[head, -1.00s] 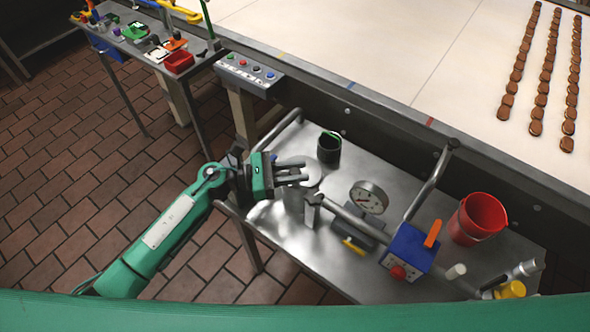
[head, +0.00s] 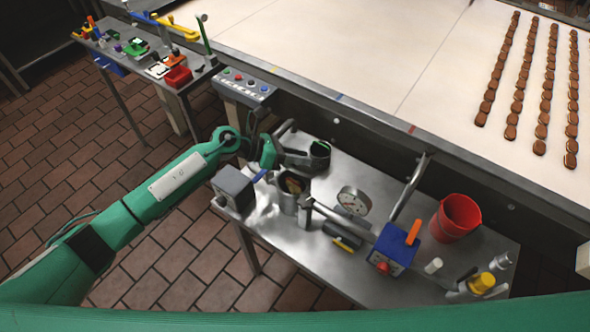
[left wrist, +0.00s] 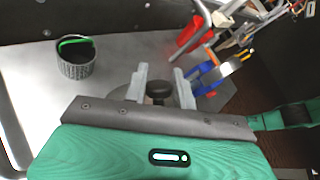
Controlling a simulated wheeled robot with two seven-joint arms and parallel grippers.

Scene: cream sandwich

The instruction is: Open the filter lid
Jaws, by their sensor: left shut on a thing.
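The filter pot (head: 287,203) stands on the steel table in the head view. Its top is open and something brownish shows inside. My left gripper (head: 303,158) is above and behind the pot, near the black cup. In the left wrist view its two fingers (left wrist: 160,88) are closed on the dark knob of the filter lid (left wrist: 158,90). Part of a grey disc shows around the knob, between and beside the fingers. In the head view the lid is hard to make out. My right gripper is not in view.
A grey box (head: 233,188) is left of the pot. A gauge (head: 354,201), a blue box (head: 396,247) and a red bucket (head: 456,217) stand to the right. A belt with brown sandwiches lies behind.

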